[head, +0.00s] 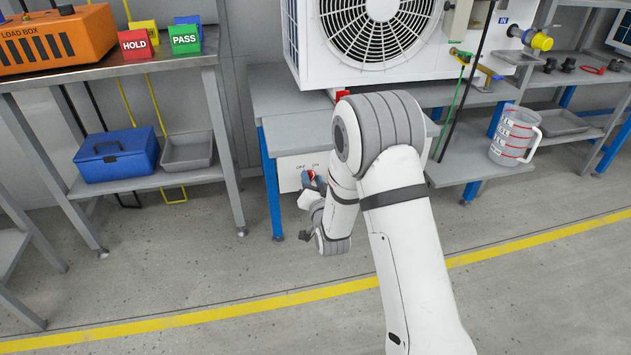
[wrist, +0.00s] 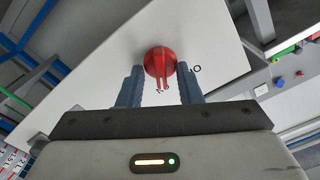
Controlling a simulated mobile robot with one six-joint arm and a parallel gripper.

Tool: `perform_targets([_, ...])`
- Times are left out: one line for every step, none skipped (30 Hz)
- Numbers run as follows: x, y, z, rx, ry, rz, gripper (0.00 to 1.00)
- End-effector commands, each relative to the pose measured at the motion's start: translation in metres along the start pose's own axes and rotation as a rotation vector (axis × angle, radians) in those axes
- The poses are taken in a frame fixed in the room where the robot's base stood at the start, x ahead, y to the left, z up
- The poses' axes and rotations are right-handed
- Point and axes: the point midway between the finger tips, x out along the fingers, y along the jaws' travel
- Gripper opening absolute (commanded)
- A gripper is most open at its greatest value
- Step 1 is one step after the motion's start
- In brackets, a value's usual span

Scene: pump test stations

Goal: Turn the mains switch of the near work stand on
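The mains switch is a red rotary knob (wrist: 160,62) on a white panel (wrist: 100,72) in the wrist view. Its ridged handle points toward the bottom of that view. My gripper (wrist: 159,76) has its two blue-grey fingers apart, one on each side of the knob. Whether a finger touches the knob is not clear. In the head view my gripper (head: 309,181) is at the panel's front, below the OFF and ON labels, and the red knob (head: 311,174) is mostly hidden by it. The near work stand (head: 290,98) has a grey top and a blue leg.
A white fan unit (head: 365,35) stands on the stand. A measuring jug (head: 514,135) is on the lower shelf at right. A table at left holds an orange load box (head: 55,42), with a blue toolbox (head: 117,155) below. Open floor lies in front, crossed by a yellow line (head: 200,317).

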Motion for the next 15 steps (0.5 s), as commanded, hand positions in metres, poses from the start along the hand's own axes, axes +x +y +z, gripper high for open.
perform_targets([0.000,0.000,0.001,0.000,-0.001,0.000,0.32])
perform_targets([0.000,0.000,0.001,0.000,-0.002,0.000,0.32])
perform_targets([0.000,0.000,0.001,-0.001,-0.003,-0.001,0.32])
perform_targets([0.000,0.000,0.001,-0.001,-0.003,-0.001,0.32])
perform_targets([-0.001,0.000,0.001,-0.001,-0.003,-0.001,0.32])
perform_targets([-0.001,0.000,0.002,-0.001,-0.004,-0.001,0.32])
perform_targets([-0.002,-0.001,0.001,-0.001,-0.004,-0.001,0.32])
perform_targets([-0.004,-0.001,0.001,-0.001,-0.005,0.000,0.32])
perform_targets([-0.008,-0.001,0.001,-0.001,-0.006,0.000,0.32])
perform_targets([-0.011,-0.001,0.001,-0.001,-0.007,0.001,0.32])
perform_targets([-0.016,-0.001,0.001,-0.001,-0.006,0.000,0.32])
perform_targets([-0.022,-0.001,0.000,-0.001,-0.007,0.001,0.32])
perform_targets([-0.028,-0.001,0.000,-0.001,-0.007,0.001,0.32])
perform_targets([-0.033,-0.001,0.000,-0.001,-0.008,0.001,0.32])
perform_targets([-0.040,-0.001,0.000,-0.001,-0.007,0.001,0.32])
